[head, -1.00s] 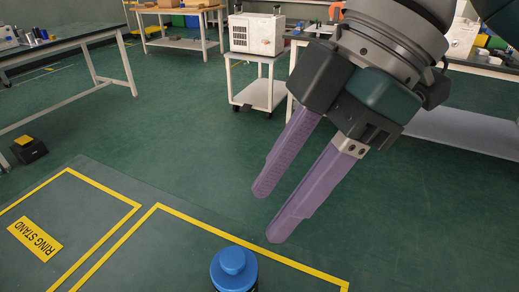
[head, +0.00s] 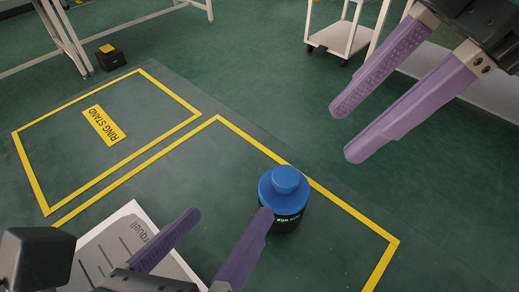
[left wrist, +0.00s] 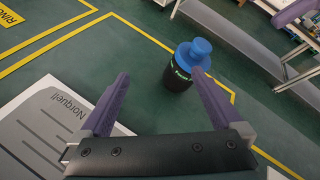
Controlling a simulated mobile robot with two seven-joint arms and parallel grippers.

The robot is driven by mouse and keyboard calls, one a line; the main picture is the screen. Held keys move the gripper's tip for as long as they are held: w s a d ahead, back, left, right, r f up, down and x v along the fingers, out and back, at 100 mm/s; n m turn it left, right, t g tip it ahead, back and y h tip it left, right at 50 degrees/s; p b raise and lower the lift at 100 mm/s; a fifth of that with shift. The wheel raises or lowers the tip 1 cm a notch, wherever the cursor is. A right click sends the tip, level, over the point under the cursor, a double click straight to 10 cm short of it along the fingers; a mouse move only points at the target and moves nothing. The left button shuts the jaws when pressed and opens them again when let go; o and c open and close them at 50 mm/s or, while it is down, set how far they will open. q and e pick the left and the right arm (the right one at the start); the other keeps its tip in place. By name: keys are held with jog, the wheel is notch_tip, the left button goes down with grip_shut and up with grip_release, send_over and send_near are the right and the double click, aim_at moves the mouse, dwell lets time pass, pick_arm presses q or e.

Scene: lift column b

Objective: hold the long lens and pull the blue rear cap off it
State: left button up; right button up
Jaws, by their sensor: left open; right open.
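The long lens (head: 289,222) is a black cylinder standing upright on the dark green surface, with pale green lettering on its side. The blue rear cap (head: 284,186) sits on its top end and has a round knob. In the left wrist view the cap (left wrist: 196,51) and the black lens body (left wrist: 178,80) show just beyond the fingertips. My left gripper (head: 226,211) is open and empty, close to the lens on its left. Whether a finger touches the lens cannot be told. My right gripper (head: 343,133) is open and empty, up and right of the cap.
A white printed sheet (head: 98,249) lies under my left gripper. Yellow tape marks areas on the surface, one with a "RING STAND" label (head: 104,125). A black box with a yellow top (head: 109,57) and a white cart (head: 345,38) stand farther back.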

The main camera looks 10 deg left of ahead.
aim_at(290, 190)
pick_arm(q)
jog(key=d+m, duration=0.1)
jog(key=m, duration=0.1)
jog(key=d+m+h, duration=0.1)
jog(key=d+m, duration=0.1)
jog(key=m, duration=0.1)
jog(key=shift+s+d+f+m+h, duration=0.15)
jog(key=shift+s+f+m+h, duration=0.15)
jog(key=shift+s+h, duration=0.1)
jog(key=shift+w+d+m, duration=0.2)
jog(key=shift+w+m, duration=0.05)
jog(key=shift+m, duration=0.25)
jog(key=x, duration=0.9)
jog(key=shift+w+d+f, duration=0.15)
jog(key=shift+w+d, duration=0.05)
jog(key=shift+w, duration=0.1)
grip_shut()
dwell(0.5)
